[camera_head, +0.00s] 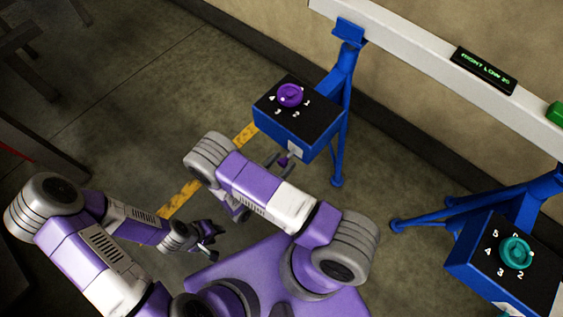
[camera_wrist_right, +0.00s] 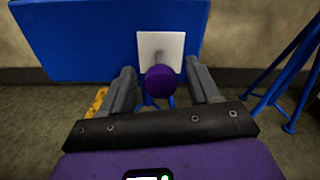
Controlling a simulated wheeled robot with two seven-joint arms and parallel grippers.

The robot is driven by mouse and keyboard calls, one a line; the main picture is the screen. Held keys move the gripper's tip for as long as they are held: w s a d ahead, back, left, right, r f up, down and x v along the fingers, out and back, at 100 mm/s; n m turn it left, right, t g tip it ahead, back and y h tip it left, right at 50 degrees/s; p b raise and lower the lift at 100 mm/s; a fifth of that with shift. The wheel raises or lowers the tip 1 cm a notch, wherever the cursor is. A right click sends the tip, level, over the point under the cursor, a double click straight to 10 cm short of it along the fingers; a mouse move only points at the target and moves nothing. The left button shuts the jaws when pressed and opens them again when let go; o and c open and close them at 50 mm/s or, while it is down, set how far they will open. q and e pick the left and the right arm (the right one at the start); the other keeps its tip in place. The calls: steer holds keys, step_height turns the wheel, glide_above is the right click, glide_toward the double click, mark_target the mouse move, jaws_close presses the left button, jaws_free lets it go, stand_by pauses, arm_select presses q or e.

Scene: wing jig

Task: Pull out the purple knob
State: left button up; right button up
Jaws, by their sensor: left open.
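A blue box with a black top (camera_head: 325,127) carries a purple dial (camera_head: 290,95) on top with white numbers around it. A small purple knob (camera_head: 284,160) sticks out below a white plate (camera_head: 295,150) on its front. In the right wrist view the round purple knob (camera_wrist_right: 161,80) stands before the white plate (camera_wrist_right: 160,48). My right gripper (camera_wrist_right: 162,84) is open, with one finger on each side of the knob and gaps on both sides. My right forearm partly hides this gripper in the head view. My left gripper (camera_head: 209,236) is open and empty, low and away from the box.
A second box with a teal dial (camera_head: 516,252) stands at the lower right on blue legs. A white beam (camera_head: 430,62) with a green-text display (camera_head: 484,70) runs along the wall. Blue stand legs (camera_head: 340,140) rise beside the first box. Floor is open to the left.

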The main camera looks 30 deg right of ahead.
mark_target(281, 162)
step_height(281, 162, up, 10)
steer(key=p, duration=0.3)
steer(key=shift+p, duration=0.35)
stand_by(0.3)
